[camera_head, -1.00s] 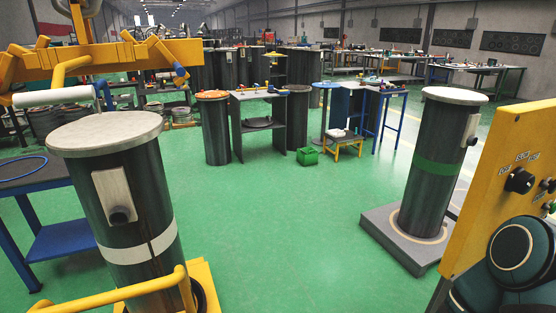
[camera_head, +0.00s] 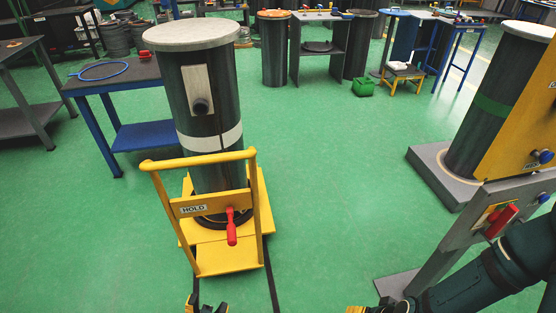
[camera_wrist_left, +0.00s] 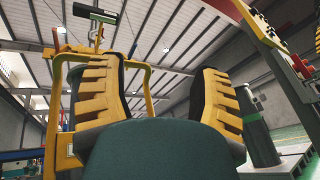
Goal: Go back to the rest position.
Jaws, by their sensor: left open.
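My left gripper (camera_head: 207,308) shows only its black and yellow fingertips at the bottom edge of the head view. In the left wrist view its ribbed yellow fingers (camera_wrist_left: 160,70) stand wide apart with nothing held between them. It is apart from the yellow cart (camera_head: 222,254) in front of it.
A dark cylinder (camera_head: 203,95) with a pale flange and white band stands upright on the cart. A green-banded cylinder (camera_head: 490,105) stands on a grey base (camera_head: 428,168) at right, partly behind a yellow panel (camera_head: 525,140). A blue table (camera_head: 110,85) stands left. Green floor between is clear.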

